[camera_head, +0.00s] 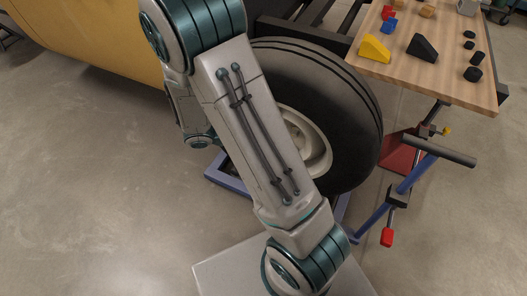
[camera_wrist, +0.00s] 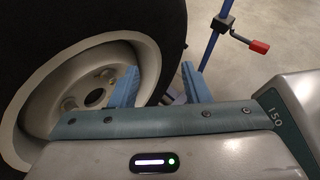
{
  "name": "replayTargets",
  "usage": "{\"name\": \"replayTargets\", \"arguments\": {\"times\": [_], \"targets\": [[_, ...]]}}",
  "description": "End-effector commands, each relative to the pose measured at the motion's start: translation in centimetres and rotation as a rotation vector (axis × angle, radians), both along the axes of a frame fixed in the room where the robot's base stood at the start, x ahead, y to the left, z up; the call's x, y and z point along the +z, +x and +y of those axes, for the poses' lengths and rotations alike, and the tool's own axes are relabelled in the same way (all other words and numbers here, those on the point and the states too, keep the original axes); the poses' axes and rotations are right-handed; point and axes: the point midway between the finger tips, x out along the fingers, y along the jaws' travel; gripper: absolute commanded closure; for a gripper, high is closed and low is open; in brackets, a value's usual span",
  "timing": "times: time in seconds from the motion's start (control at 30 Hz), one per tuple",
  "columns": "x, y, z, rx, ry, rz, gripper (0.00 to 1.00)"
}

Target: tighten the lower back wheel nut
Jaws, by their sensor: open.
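The wheel with its black tyre (camera_head: 345,110) and pale rim (camera_head: 318,150) stands behind my arm in the head view; the arm covers its left part and most of the hub. In the wrist view the tyre (camera_wrist: 165,22) and the recessed rim (camera_wrist: 45,85) fill the left. A small brassy nut (camera_wrist: 112,80) and another small stud or nut (camera_wrist: 68,103) show on the hub face. I cannot tell which is the lower back nut. My gripper (camera_wrist: 158,82) is open, with two blue fingers in front of the rim's right side.
A wooden table (camera_head: 455,85) with blocks and black pieces stands at the right. Beside it is a blue stand (camera_head: 385,205) with a red-tipped handle (camera_head: 387,237), also in the wrist view (camera_wrist: 259,47). The yellow body (camera_head: 95,40) is upper left. The floor at left is clear.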

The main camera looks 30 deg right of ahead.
Motion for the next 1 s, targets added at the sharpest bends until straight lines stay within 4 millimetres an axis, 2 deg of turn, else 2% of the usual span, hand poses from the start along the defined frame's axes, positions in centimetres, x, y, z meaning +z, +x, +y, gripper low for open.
{"name": "replayTargets", "arguments": {"times": [0.03,0.17,0.4,0.5,0.6,0.77,0.87,1.0], "targets": [[-3.5,0.9,0.0,0.077,-0.051,0.077,0.57],[-8.7,3.2,0.2,0.272,-0.181,0.259,0.57],[-19.3,7.1,1.9,0.629,-0.415,0.574,0.57],[-23.3,8.1,2.9,0.757,-0.499,0.679,0.57],[-26.4,8.7,3.7,0.854,-0.563,0.758,0.57],[-29.1,9.1,4.5,0.943,-0.62,0.826,0.57],[-29.5,9.4,4.4,0.96,-0.632,0.838,0.57],[-29.6,10.4,3.2,0.959,-0.631,0.837,0.57]]}}
